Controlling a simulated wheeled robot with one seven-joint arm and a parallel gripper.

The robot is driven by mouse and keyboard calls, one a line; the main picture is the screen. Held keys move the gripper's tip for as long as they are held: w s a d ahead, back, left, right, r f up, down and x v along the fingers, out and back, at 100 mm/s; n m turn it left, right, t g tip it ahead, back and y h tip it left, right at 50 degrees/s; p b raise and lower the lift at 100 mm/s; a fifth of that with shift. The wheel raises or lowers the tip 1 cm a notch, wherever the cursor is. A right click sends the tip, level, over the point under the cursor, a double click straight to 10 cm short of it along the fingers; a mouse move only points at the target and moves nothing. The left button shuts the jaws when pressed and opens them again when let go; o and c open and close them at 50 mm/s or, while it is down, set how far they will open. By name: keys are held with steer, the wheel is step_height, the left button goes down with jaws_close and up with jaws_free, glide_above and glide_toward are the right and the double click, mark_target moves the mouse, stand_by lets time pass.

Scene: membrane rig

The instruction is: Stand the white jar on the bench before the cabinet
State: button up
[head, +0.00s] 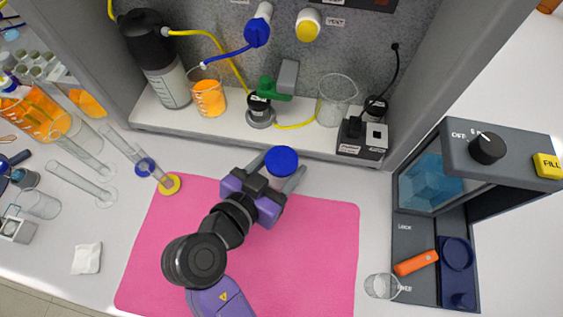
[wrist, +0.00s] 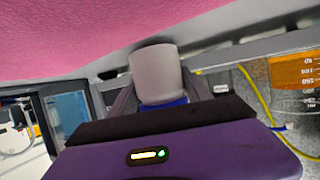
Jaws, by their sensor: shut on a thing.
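The white jar with a blue lid (head: 281,159) is between the fingers of my gripper (head: 277,172), in front of the cabinet (head: 280,146) and near the far edge of the pink mat (head: 320,225). In the wrist view the jar's white body (wrist: 156,70) shows between the two grey fingers, with the blue lid partly hidden by my gripper. My gripper is shut on the jar. The jar looks upright from above. I cannot tell whether its base touches the bench (head: 330,183).
The cabinet's shelf holds a black-topped bottle (head: 165,75), an orange-filled beaker (head: 208,98), a green-handled valve (head: 270,90) and a clear beaker (head: 333,103). A grey device (head: 410,235) and a clear glass (head: 381,286) stand right. The mat is otherwise clear.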

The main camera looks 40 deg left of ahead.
mark_target(273, 178)
steer(key=shift+f+b, duration=0.35)
steer(key=shift+f, duration=0.1)
steer(key=o, duration=1.4)
steer(key=shift+s, duration=0.1)
steer(key=shift+b+v, duration=0.6)
steer(key=shift+v, duration=3.25)
